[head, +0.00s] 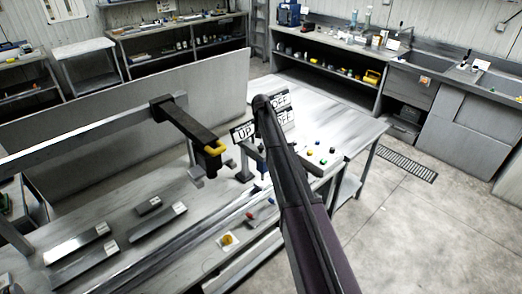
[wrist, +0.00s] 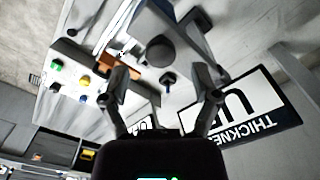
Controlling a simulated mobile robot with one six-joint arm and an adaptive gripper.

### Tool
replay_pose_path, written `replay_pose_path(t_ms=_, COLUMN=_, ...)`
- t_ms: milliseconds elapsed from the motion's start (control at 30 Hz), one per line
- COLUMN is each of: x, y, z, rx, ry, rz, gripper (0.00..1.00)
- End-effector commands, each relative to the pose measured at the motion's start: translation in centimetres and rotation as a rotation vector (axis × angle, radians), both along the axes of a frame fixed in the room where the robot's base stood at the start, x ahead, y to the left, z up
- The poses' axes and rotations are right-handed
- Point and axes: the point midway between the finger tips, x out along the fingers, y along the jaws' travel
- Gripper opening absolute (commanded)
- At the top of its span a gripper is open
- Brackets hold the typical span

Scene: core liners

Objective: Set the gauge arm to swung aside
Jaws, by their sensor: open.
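My gripper (wrist: 162,78) is open in the wrist view, its two dark fingers spread apart. A small blue-tipped pin (wrist: 167,80) shows between the fingers, with a dark round knob (wrist: 160,51) just beyond it. I cannot tell whether either finger touches the pin. A sign reading THICKNESS (wrist: 250,112) appears upside down to the right of the fingers. In the head view my own dark arm covers the gripper and much of the gauge area. Signs reading UP (head: 243,132) and OFF (head: 281,118) stand beside it. The gauge arm's position cannot be told clearly.
A black bracket with a yellow end (head: 214,147) projects over the grey bench (head: 150,239) at left. Coloured buttons (head: 320,149) sit on a panel right of my arm. A tall grey partition (head: 90,155) stands behind.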

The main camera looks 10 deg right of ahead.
Motion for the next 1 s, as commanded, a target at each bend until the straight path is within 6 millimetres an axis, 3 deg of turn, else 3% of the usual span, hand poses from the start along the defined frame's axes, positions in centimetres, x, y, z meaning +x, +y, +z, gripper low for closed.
replay_pose_path(t_ms=300, x=0.0, y=0.0, z=-2.3, rx=0.000, ry=0.000, rz=0.000, gripper=0.79)
replay_pose_path(t_ms=867, x=0.0, y=0.0, z=-2.8, rx=0.000, ry=0.000, rz=0.000, gripper=0.79)
replay_pose_path(t_ms=1000, x=0.0, y=0.0, z=-2.8, rx=0.000, ry=0.000, rz=0.000, gripper=0.37)
